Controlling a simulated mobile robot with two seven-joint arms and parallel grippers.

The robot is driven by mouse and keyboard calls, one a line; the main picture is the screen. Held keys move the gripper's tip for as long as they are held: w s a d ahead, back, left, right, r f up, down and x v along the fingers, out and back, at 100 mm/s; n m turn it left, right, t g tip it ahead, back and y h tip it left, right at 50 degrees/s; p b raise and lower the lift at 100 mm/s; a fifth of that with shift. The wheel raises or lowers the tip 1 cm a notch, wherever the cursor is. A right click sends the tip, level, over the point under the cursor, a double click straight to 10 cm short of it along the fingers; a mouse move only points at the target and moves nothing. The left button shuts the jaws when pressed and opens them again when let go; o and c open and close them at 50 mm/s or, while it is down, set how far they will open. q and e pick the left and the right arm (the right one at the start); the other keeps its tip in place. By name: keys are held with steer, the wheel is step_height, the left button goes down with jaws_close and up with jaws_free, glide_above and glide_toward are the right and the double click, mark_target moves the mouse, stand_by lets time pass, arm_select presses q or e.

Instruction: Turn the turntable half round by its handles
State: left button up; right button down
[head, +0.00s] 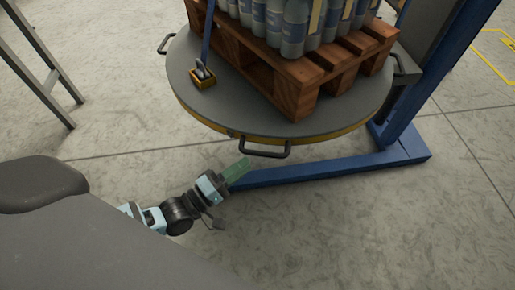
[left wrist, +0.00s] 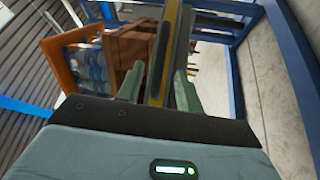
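The turntable (head: 215,100) is a round grey plate with a yellow edge, carrying a wooden pallet (head: 290,85) of bottles. One dark handle (head: 265,151) sticks out at its near edge, another handle (head: 165,44) at its left, and a third handle (head: 405,66) at its right. My left gripper (head: 240,168) is just left of and below the near handle, apart from it in the head view. In the left wrist view the left gripper (left wrist: 158,88) has its fingers apart, with the turntable's yellow-edged rim (left wrist: 163,50) seen edge-on between them. My right gripper is out of view.
A blue frame (head: 330,167) runs along the floor under the turntable and rises as a post at the right. A grey metal stand (head: 40,60) is at the left. Floor is clear in front.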

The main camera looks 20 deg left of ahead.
mark_target(262, 153)
arm_select(q)
steer(key=shift+b+x, duration=0.45)
steer(key=shift+x, duration=3.05)
jaws_close()
